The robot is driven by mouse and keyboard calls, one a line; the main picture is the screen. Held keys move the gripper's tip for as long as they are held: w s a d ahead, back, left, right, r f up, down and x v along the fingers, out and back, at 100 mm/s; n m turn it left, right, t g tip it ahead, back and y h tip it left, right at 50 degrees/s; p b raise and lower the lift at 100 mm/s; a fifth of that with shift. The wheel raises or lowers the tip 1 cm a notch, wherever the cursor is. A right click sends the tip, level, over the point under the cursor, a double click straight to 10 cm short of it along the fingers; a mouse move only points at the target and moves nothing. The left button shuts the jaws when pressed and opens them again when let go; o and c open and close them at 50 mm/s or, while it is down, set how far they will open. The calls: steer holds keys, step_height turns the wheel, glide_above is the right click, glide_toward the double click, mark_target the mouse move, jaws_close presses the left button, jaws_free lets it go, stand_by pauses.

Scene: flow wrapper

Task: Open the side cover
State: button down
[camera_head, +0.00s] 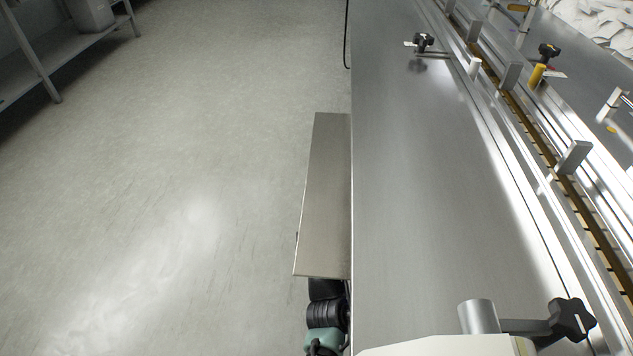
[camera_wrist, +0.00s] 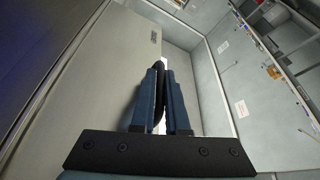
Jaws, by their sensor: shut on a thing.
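The side cover (camera_wrist: 85,85) is a flat grey panel that fills much of the left half of the wrist view, with a small dark label near its top. Its black handle (camera_wrist: 158,110) lies between the blue fingers of my gripper (camera_wrist: 163,72), which is shut on it. In the head view a flat metal panel (camera_head: 325,195), which seems to be the cover, sticks out from the left side of the machine. My arm is just below that panel; my fingers and the handle are hidden there.
The machine's steel top (camera_head: 415,180) runs along the right, with a black knob (camera_head: 572,319) near the front. Open floor (camera_head: 190,180) lies to the left, with a shelf (camera_head: 50,65) at the far left. Pale walls with small labels (camera_wrist: 241,108) show right in the wrist view.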

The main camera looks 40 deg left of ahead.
steer(key=c, duration=1.2)
jaws_free()
steer(key=shift+d, duration=0.1)
steer(key=p+v, duration=0.3)
steer(key=v, duration=0.9)
steer(key=shift+s+d+f+p, duration=0.2)
steer(key=shift+s+p, duration=0.1)
steer(key=shift+p, duration=0.05)
